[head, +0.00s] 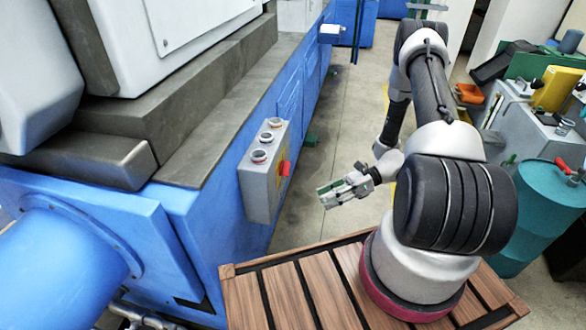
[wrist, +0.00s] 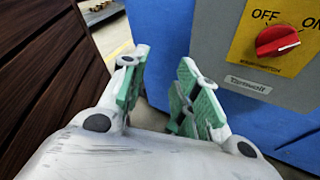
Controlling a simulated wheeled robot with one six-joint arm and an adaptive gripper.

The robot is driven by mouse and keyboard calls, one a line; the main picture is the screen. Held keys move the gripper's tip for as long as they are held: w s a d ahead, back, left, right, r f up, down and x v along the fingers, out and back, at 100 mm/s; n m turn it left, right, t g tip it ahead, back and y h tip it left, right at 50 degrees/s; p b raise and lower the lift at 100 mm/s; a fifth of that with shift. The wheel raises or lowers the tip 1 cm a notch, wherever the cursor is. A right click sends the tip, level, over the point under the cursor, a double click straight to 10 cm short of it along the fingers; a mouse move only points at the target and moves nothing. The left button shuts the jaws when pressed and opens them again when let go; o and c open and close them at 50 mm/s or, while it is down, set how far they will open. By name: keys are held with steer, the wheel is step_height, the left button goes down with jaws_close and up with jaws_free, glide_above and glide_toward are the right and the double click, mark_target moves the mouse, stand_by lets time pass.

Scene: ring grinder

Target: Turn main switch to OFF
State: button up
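The main switch is a red rotary knob (wrist: 277,40) on a yellow plate (wrist: 252,52) marked OFF at upper left and ON at upper right. A white line on the knob runs towards the right, on the ON side. In the head view the red knob (head: 284,168) sits on the side of a grey control box (head: 258,190). My gripper (head: 325,196) is apart from the knob, to its right and slightly lower in the head view. In the wrist view my gripper (wrist: 163,72) has its green-padded fingers spread with nothing between them; the knob lies to their right.
The control box is fixed to a large blue machine (head: 225,225). A slatted wooden platform (head: 295,295) lies below my arm. A teal barrel (head: 535,215) and a cluttered bench stand to the right. The floor (head: 335,110) between is mostly clear.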

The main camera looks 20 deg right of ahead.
steer(key=w+a+f+m+t, duration=0.1)
steer(key=w+f+m+t, duration=0.3)
steer(key=w+f+m, duration=0.1)
steer(key=m+t, duration=0.5)
steer(key=m, duration=0.1)
glide_toward(285, 168)
steer(key=x, duration=0.7)
steer(key=shift+w+y, duration=0.4)
steer(key=shift+w, duration=0.1)
steer(key=shift+d+f, duration=0.1)
jaws_close()
